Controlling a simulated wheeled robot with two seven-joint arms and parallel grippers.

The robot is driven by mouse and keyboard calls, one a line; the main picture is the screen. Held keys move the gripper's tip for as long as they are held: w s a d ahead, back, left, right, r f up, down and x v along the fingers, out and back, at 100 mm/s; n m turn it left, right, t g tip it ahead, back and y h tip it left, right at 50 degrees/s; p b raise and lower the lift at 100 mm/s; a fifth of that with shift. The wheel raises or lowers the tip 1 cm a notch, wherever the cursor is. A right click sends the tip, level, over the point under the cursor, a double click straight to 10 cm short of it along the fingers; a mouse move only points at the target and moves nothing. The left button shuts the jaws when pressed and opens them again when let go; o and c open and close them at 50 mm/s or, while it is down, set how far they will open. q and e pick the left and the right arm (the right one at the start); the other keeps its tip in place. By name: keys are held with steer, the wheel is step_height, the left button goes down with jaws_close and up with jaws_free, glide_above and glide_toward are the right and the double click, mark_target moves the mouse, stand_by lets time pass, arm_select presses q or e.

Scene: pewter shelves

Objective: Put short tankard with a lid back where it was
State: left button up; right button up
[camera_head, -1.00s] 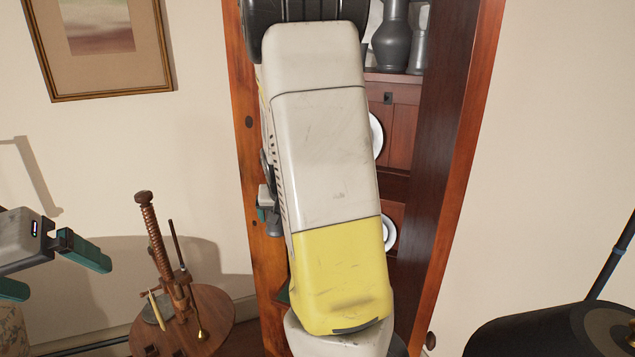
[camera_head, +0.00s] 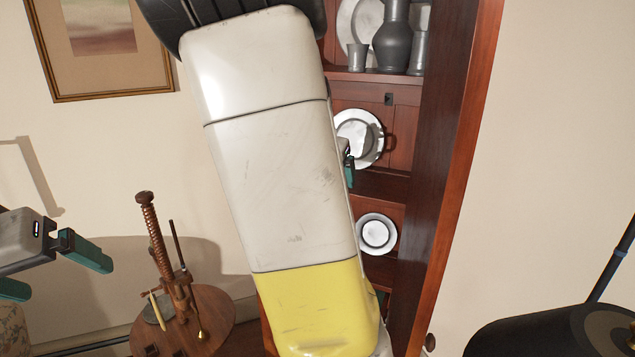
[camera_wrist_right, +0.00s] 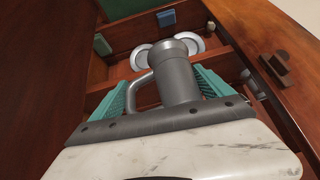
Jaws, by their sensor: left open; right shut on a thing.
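The tankard (camera_wrist_right: 178,75) is a grey pewter vessel with a side handle and a wider round top; whether that top is a lid is hard to tell. In the right wrist view it stands between the teal fingers of my right gripper (camera_wrist_right: 162,90), which is shut on it. In the head view my right arm hides the tankard; one teal finger shows past the arm's right edge, in front of the cabinet. My left gripper (camera_head: 48,271) is open and empty at the far left, away from the shelves.
The wooden cabinet (camera_head: 445,150) holds an upper shelf with a grey jug (camera_head: 393,45) and a small cup (camera_head: 357,57). Lower down are a larger plate (camera_head: 372,125) and a smaller plate (camera_head: 376,233). A round wooden stand (camera_head: 205,318) is at lower left.

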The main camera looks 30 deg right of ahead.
steer(key=shift+d+r, duration=0.15)
steer(key=shift+d, duration=0.15)
steer(key=w+d, duration=0.3)
steer(key=d, duration=0.1)
steer(key=w+d+f, duration=0.1)
steer(key=w+d, duration=0.1)
steer(key=d, duration=0.2)
steer(key=w+d, duration=0.3)
steer(key=d, duration=0.1)
steer(key=shift+w+d+f, duration=0.2)
steer(key=shift+w+d, duration=0.15)
steer(key=shift+d, duration=0.05)
steer(key=shift+w+f, duration=0.1)
steer(key=shift+f, duration=1.7)
steer(key=shift+f, duration=0.1)
steer(key=o, duration=1.7)
steer(key=shift+o, duration=0.2)
steer(key=v, duration=1.2)
